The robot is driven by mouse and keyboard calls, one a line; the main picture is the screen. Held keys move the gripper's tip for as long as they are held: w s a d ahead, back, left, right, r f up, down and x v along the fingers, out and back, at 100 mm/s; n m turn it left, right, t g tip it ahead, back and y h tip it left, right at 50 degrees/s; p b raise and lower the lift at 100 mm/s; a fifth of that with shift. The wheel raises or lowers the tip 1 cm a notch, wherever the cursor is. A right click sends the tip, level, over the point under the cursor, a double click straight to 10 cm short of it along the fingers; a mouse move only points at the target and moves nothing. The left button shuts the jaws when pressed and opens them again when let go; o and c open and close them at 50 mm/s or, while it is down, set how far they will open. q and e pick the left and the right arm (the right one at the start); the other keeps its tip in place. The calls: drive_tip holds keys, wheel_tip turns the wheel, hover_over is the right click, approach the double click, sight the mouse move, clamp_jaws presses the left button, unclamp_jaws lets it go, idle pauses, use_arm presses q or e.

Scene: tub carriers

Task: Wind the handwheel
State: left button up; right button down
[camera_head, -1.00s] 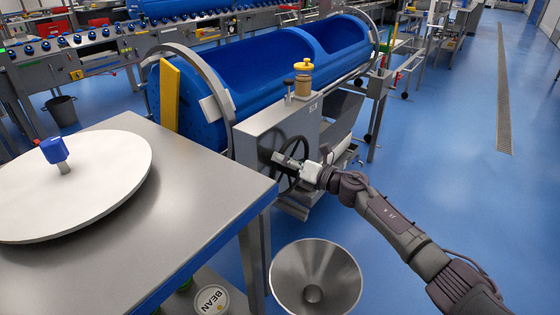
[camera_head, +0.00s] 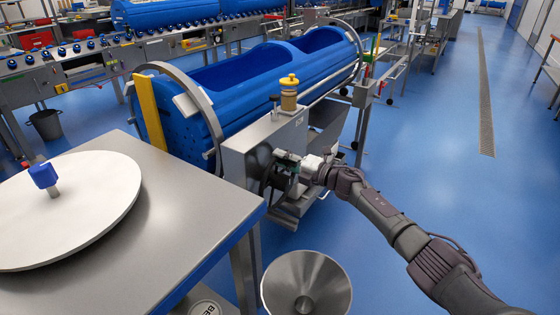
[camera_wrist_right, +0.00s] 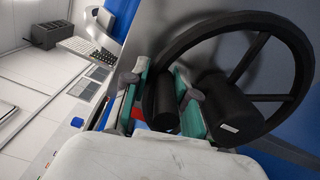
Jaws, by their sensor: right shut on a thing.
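The black handwheel (camera_head: 265,178) is on the front of the grey steel housing (camera_head: 245,155) at the end of the blue tub (camera_head: 255,85). In the head view my gripper and arm partly hide it. The right wrist view shows its rim and spokes (camera_wrist_right: 262,98) close up. My right gripper (camera_head: 287,162) is shut on the wheel's black cylindrical handle (camera_wrist_right: 163,102). The green-padded fingers sit on both sides of it in the wrist view. A second thick black cylinder, apparently the hub (camera_wrist_right: 226,105), is just right of the fingers. My left gripper is not in view.
A steel table (camera_head: 195,215) with a white round disc (camera_head: 85,215) and blue knob (camera_head: 43,176) stands at the left. A steel funnel (camera_head: 325,275) is below the gripper. A yellow-capped jar (camera_head: 289,98) tops the housing. Blue floor (camera_head: 450,190) is clear at right.

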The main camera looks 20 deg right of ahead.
drive_tip(key=shift+d+f, duration=0.35)
drive_tip(key=c, duration=1.3)
unclamp_jaws()
drive_tip(key=shift+o, duration=1)
drive_tip(key=shift+w+d+f, duration=0.1)
drive_tip(key=v, duration=1.2)
drive_tip(key=shift+m, duration=0.3)
